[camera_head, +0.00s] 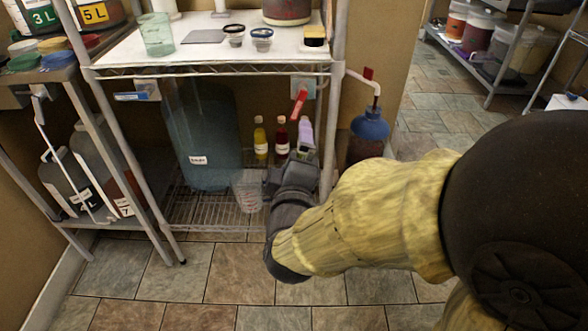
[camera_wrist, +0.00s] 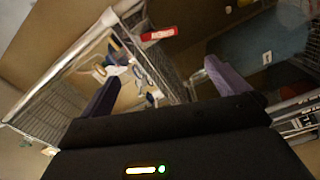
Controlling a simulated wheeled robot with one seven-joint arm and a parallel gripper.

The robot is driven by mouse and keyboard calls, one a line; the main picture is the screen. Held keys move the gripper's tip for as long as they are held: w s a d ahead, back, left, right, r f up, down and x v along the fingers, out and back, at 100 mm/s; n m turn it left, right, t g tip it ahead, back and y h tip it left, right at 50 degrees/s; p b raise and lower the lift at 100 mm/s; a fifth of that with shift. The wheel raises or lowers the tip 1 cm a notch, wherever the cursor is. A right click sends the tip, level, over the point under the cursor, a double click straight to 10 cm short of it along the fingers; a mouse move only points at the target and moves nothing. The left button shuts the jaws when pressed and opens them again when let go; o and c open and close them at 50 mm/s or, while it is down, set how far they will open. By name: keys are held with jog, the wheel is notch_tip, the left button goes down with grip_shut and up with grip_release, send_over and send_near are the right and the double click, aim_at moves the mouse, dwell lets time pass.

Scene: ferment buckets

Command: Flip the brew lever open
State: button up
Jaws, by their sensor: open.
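A red lever (camera_head: 299,103) hangs tilted below the front edge of the white shelf, by a small pale plate. In the wrist view, a red piece with white lettering (camera_wrist: 159,34), probably this lever, is ahead of and above the gap between my fingers; the lettering is too blurred to read. My gripper (camera_wrist: 160,86) is open, its two fingers apart with nothing seen between them.
A large blue-grey tank (camera_head: 205,135), a clear cup (camera_head: 248,190) and several small bottles (camera_head: 260,140) stand on the lower shelf. A blue-topped jug (camera_head: 369,125) with a white pipe and another red handle (camera_head: 368,74) is beside the rack's right post (camera_head: 333,120).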

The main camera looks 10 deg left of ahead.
jog(key=shift+s+b, duration=0.3)
jog(key=shift+b, duration=0.2)
jog(key=shift+d, duration=0.15)
jog(key=w+d+f+m+g+h+p, duration=0.1)
jog(key=w+d+f+m+g+p, duration=0.25)
jog(key=d+f+m+g, duration=0.5)
jog(key=s+d+f+m+g+h+p, duration=0.1)
jog(key=s+d+f+m+g+h, duration=0.25)
jog(key=d, duration=0.55)
jog(key=s+d+f+m+g+y+p, duration=0.1)
jog(key=s+d+f+m+g, duration=0.15)
jog(key=s+d+m, duration=0.55)
notch_tip(320, 180, up, 38)
jog(key=w+d+n+p, duration=0.1)
jog(key=n+p, duration=0.2)
jog(key=p, duration=3.4)
jog(key=shift+w+d, duration=0.15)
jog(key=shift+w, duration=0.1)
